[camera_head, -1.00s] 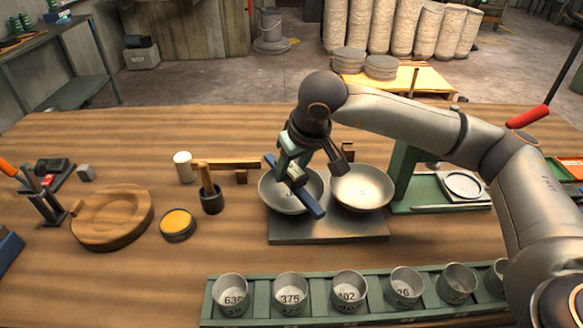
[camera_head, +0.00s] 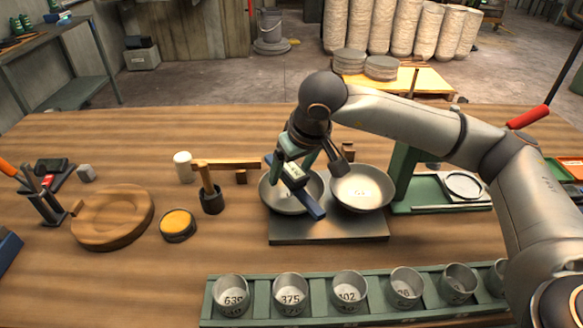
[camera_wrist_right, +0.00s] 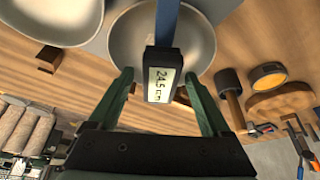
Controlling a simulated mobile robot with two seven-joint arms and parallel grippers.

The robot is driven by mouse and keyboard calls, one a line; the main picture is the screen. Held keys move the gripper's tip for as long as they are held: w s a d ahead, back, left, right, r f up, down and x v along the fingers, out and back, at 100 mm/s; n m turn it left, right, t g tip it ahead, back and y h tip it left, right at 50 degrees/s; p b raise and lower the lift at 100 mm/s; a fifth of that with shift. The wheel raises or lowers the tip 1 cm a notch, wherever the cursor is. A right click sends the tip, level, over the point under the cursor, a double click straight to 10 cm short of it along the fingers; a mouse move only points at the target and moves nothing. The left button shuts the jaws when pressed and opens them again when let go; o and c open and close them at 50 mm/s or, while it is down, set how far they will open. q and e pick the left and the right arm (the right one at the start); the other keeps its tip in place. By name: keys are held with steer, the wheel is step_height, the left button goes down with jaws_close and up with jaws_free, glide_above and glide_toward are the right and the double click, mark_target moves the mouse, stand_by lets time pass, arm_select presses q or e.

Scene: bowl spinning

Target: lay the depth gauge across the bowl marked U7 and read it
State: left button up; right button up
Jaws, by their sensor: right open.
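The depth gauge is a blue bar (camera_head: 310,206) with a dark display block, lying across the left of two metal bowls (camera_head: 276,200). In the right wrist view its display (camera_wrist_right: 162,82) appears to read 24.5, with a small unit. My right gripper (camera_head: 290,172) is open above this bowl, its green fingers apart on either side of the display block. The fingers do not appear to touch the gauge in the right wrist view (camera_wrist_right: 158,78). The second bowl (camera_head: 362,188) stands empty to the right. I cannot read the marks inside either bowl. My left gripper is out of view.
Both bowls stand on a grey plate (camera_head: 328,230). A green rack (camera_head: 262,297) of numbered cups runs along the front. A mallet (camera_head: 207,185), yellow tin (camera_head: 178,223) and wooden disc (camera_head: 112,218) are left. A green stand (camera_head: 402,180) rises right.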

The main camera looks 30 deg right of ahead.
steer(key=v, duration=1.2)
steer(key=shift+r, duration=0.35)
steer(key=shift+s+f, duration=0.1)
steer(key=shift+s, duration=0.05)
